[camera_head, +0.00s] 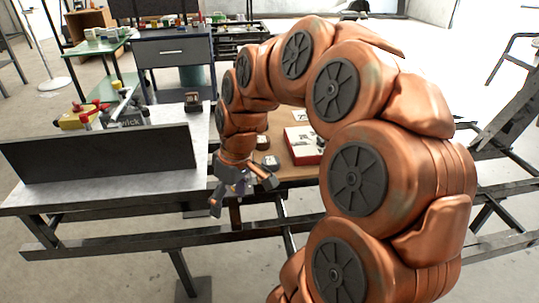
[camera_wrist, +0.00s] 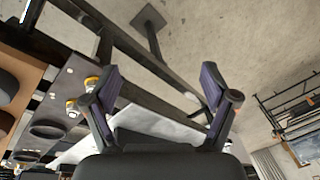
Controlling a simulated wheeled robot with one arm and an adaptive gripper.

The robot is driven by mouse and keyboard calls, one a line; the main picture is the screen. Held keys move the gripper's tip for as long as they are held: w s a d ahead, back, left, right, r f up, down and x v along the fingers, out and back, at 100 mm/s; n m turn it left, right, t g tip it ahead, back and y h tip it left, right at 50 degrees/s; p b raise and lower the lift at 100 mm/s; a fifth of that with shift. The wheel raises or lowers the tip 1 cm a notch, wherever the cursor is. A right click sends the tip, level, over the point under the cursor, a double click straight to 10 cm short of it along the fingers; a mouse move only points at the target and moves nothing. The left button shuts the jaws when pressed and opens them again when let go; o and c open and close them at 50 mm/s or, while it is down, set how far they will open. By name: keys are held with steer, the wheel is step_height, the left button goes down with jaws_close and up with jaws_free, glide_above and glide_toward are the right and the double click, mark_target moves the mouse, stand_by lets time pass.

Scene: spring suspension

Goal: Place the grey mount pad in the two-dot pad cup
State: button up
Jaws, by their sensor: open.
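My gripper (camera_head: 232,195) hangs at the front edge of the work table in the head view. In the wrist view its two fingers (camera_wrist: 165,88) are spread apart, with no object seen between their tips. Beyond them are floor and a dark frame bar. I cannot pick out the grey mount pad in either view. Small dark round pieces with pale tops (camera_head: 268,161) sit on the brown board just right of my gripper. Whether one is the two-dot pad cup is too small to tell. My arm hides part of the board.
A red-edged box (camera_head: 302,145) lies on the brown board. A dark upright panel (camera_head: 100,153) stands along the left metal table, with tools and a yellow item (camera_head: 78,117) behind it. A small dark block (camera_head: 192,102) stands near that table's back right corner.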

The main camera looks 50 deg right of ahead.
steer(key=w+d+r, duration=0.1)
steer(key=d, duration=0.2)
steer(key=w+d+r+t+p, duration=0.1)
steer(key=d, duration=0.3)
steer(key=w+d+r+t, duration=0.1)
steer(key=d, duration=0.2)
steer(key=shift+d+r+p, duration=0.15)
steer(key=shift+d+p, duration=0.05)
steer(key=shift+p, duration=0.15)
steer(key=t+h+p, duration=0.1)
glide_toward(271, 160)
steer(key=f, duration=0.1)
steer(key=shift+w+f+m, duration=0.1)
steer(key=shift+f+m, duration=0.2)
steer(key=shift+f, duration=0.2)
steer(key=shift+t, duration=0.3)
steer(key=x, duration=0.7)
steer(key=shift+a+f+b, duration=0.1)
steer(key=shift+a+b, duration=0.1)
steer(key=shift+b, duration=0.2)
steer(key=c, duration=1.4)
steer(key=shift+o, duration=0.2)
steer(key=shift+r+p, duration=0.35)
steer(key=shift+r, duration=1.45)
steer(key=shift+a+r, duration=0.1)
steer(key=s+a+r, duration=0.1)
steer(key=s+a, duration=0.8)
steer(key=a, duration=0.4)
steer(key=shift+p, duration=0.35)
